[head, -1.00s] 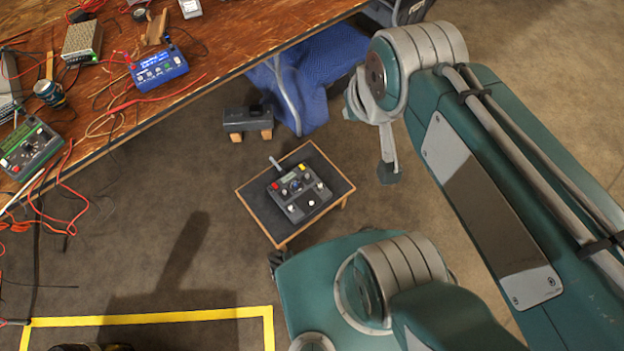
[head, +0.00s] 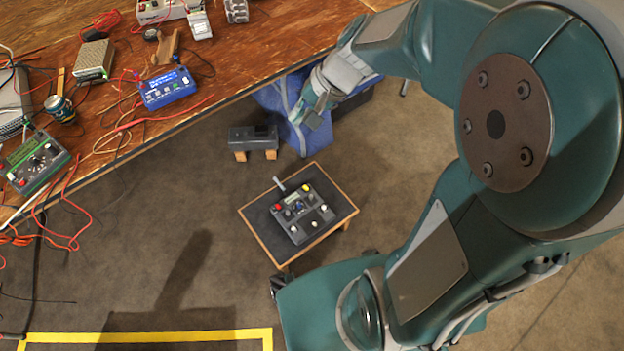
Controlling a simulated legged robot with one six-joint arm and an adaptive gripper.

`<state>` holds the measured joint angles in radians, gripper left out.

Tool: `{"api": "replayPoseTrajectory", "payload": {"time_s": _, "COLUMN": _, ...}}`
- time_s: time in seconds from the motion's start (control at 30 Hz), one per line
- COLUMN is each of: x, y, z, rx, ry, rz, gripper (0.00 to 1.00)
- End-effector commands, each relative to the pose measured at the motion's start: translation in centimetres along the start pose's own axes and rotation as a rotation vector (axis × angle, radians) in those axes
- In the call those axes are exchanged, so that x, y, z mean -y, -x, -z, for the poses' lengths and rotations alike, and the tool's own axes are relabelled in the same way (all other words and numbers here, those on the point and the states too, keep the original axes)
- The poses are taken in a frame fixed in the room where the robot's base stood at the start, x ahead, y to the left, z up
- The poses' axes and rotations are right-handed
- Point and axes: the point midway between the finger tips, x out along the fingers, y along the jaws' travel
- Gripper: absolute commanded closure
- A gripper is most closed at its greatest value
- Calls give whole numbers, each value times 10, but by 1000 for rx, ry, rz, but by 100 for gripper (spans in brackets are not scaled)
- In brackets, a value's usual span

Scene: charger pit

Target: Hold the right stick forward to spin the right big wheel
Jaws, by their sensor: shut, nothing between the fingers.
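A dark control box (head: 303,228) with red, yellow and white knobs and a short grey aerial-like rod lies on a small low table (head: 262,236) with a black top and wooden edge. White-topped knobs stand on its face; one (head: 323,209) is at its right side, but I cannot tell for sure which is the right stick. No big wheel can be made out. My gripper (head: 314,118) is shut and empty, in the air above and behind the box in the picture, apart from it.
A wooden bench (head: 235,55) with meters, cables and a blue box (head: 167,88) fills the upper left. Yellow tape (head: 150,336) marks the floor at lower left.

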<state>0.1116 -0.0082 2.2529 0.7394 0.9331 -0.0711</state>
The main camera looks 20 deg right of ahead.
Motion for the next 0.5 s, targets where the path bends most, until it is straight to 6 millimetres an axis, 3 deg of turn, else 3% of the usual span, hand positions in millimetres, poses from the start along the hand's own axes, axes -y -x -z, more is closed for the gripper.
{"api": "replayPoseTrajectory", "payload": {"time_s": 0.5, "x": -11, "y": -90, "z": 84, "rx": 130, "ry": -442, "rz": 233, "gripper": 100}}
